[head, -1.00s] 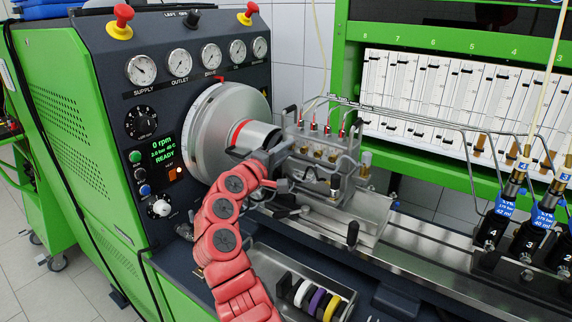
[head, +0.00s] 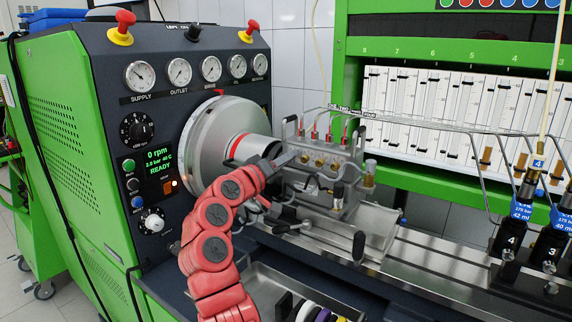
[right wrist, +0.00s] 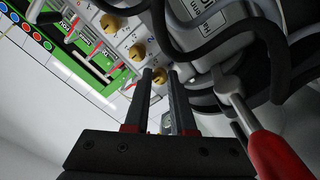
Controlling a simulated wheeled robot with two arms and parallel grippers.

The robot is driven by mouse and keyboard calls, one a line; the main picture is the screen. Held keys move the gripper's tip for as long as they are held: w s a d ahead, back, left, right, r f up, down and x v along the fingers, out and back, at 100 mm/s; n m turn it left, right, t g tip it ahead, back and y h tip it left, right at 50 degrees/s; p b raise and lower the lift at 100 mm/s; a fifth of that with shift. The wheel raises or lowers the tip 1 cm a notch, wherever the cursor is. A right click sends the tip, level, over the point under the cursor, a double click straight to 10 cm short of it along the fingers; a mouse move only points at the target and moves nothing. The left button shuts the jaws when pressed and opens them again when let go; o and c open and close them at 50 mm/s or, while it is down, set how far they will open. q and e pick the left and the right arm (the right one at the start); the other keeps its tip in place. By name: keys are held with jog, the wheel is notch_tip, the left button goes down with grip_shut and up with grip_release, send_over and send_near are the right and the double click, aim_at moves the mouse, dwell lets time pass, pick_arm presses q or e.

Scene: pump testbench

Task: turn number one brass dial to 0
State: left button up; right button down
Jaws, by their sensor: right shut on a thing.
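The grey pump (head: 335,192) carries a row of brass dials on its face. Brass dials (head: 318,162) show just right of my right gripper (head: 291,158), which reaches in at the left end of the row. In the right wrist view, the two fingers of my right gripper (right wrist: 162,74) are shut on the end brass dial (right wrist: 160,75), taken as number one. Two more brass dials (right wrist: 138,50) sit free farther along the row. The dial's pointer and scale are too small to read. My left gripper is not in view.
The large grey drive wheel (head: 212,140) stands left of the pump. Steel pipes (head: 440,128) run from the pump's top to the right. Black hoses (right wrist: 205,45) pass close beside my fingers. A tray (head: 275,285) with coloured rings lies below my arm.

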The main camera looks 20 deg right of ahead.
jog(key=shift+f, duration=0.1)
dwell(0.3)
jog(key=c, duration=0.8)
grip_release()
jog(key=shift+o, duration=0.2)
jog(key=v, duration=1.7)
jog(key=shift+a+b, duration=0.2)
jog(key=shift+b, duration=0.25)
jog(key=shift+s, duration=0.15)
